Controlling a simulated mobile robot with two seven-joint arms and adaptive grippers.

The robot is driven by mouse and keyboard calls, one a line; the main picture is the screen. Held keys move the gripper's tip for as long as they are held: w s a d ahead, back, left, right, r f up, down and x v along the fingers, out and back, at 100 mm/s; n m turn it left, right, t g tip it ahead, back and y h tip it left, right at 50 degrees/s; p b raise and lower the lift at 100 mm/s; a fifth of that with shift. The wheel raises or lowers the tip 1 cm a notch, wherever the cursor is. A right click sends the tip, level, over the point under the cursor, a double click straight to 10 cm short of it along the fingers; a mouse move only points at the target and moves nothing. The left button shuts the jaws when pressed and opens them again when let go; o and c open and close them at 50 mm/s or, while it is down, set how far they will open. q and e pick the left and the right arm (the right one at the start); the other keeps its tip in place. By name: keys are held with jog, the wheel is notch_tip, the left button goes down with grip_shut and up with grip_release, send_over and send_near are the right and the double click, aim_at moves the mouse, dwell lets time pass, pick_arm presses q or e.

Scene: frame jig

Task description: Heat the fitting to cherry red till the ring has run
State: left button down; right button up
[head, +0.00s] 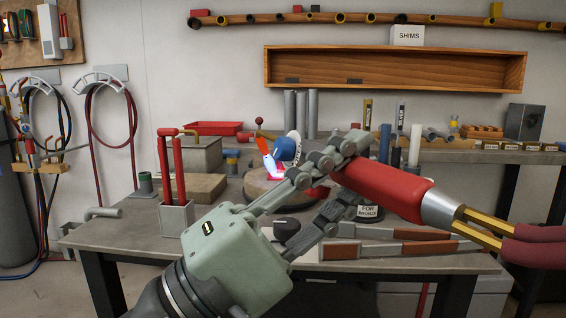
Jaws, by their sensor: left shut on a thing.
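My left gripper (352,166) is shut on the red handle (395,192) of a torch-like tool. Its silver collar (440,209) and brass fittings (478,218) point right, toward dark red hoses. The front of the tool runs left behind my fingers, and its tip is hidden or too small to tell. Beyond the fingers, a small piece glows white and pink-red (273,170) above a round block (256,188) on the bench. An orange piece (264,146) and a blue part (286,150) stand beside the glow. I cannot make out the ring. My right gripper is not in view.
The grey bench (130,236) holds a cup with red-handled tools (176,218) at left and bars with red-brown sections (400,248) at front right. A shelf behind carries several tubes, blocks and a red tray (212,128). Hoses hang at left.

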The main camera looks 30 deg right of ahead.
pick_arm(q)
jog(key=s+a+r+p, duration=0.3)
jog(key=a+r+p, duration=0.1)
jog(key=r+p, duration=0.2)
jog(key=shift+s, duration=0.35)
jog(key=shift+r+p, duration=0.1)
jog(key=shift+p, duration=0.2)
notch_tip(320, 180, up, 4)
jog(key=p, duration=0.3)
jog(key=shift+p, duration=0.4)
jog(key=shift+w, duration=0.1)
